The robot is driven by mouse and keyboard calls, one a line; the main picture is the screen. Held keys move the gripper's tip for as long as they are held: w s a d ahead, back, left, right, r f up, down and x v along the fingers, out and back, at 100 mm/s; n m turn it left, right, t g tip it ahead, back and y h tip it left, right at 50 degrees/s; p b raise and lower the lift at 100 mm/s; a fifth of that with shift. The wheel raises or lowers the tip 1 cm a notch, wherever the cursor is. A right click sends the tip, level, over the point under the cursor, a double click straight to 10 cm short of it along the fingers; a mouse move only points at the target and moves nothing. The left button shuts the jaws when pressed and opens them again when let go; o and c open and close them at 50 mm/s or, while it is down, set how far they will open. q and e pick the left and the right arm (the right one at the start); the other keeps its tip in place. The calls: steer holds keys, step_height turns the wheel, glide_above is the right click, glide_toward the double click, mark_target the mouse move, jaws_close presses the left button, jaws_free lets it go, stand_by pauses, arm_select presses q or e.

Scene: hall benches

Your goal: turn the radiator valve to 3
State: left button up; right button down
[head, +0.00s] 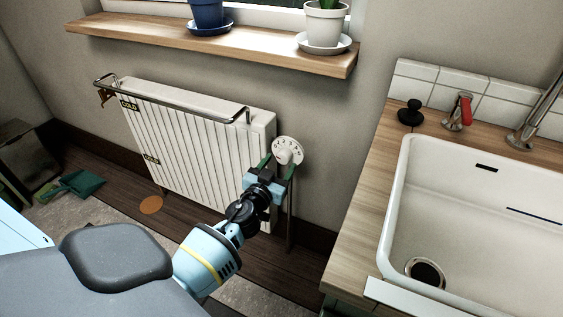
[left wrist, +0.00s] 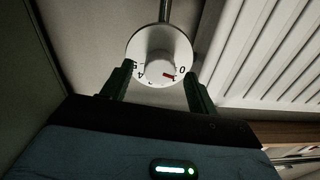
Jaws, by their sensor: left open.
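The radiator valve (head: 288,151) is a round white dial with dark figures and a raised knob, at the right end of the white radiator (head: 190,140). It also shows in the left wrist view (left wrist: 160,50), with a red mark close to the figures 1 and 0 on its right side. My left gripper (head: 278,172) is open just in front of the valve. In the left wrist view its two green fingers (left wrist: 158,85) stand apart, one on each side of the knob's lower part. I cannot tell whether they touch it. My right gripper is not in view.
A metal rail (head: 175,100) runs along the radiator's top front. A wooden sill (head: 220,42) with potted plants is above. A wooden counter (head: 362,200) with a white sink (head: 395,215) stands to the right. A pipe drops below the valve.

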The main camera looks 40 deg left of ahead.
arm_select(q)
steer(key=shift+x, duration=1.15)
steer(key=c, duration=1)
